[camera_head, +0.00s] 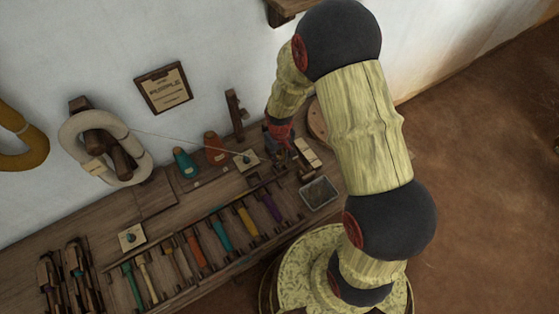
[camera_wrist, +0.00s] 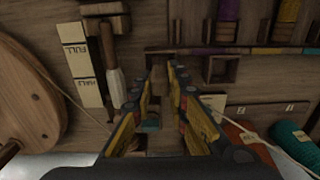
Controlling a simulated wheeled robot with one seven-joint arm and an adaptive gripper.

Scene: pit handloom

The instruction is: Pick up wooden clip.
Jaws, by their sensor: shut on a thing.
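My gripper (camera_wrist: 162,78) reaches down over the bench in the wrist view, its two yellow-and-dark fingers close together. It is shut on a small brown piece between the fingers, which I take to be the wooden clip (camera_wrist: 153,125). The fingers hide much of it, and I cannot tell whether it touches the bench. In the head view my gripper (camera_head: 279,143) is at the back right of the bench, and the clip cannot be made out there.
Labelled FULL and HALF cards (camera_wrist: 83,75) and a white-tipped tool (camera_wrist: 115,75) lie left of my fingers. A round wooden disc (camera_wrist: 25,100) is farther left. A teal cone (camera_wrist: 295,140) stands right. A grey tray (camera_head: 319,194) and a rack of coloured bobbins (camera_head: 221,234) occupy the bench.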

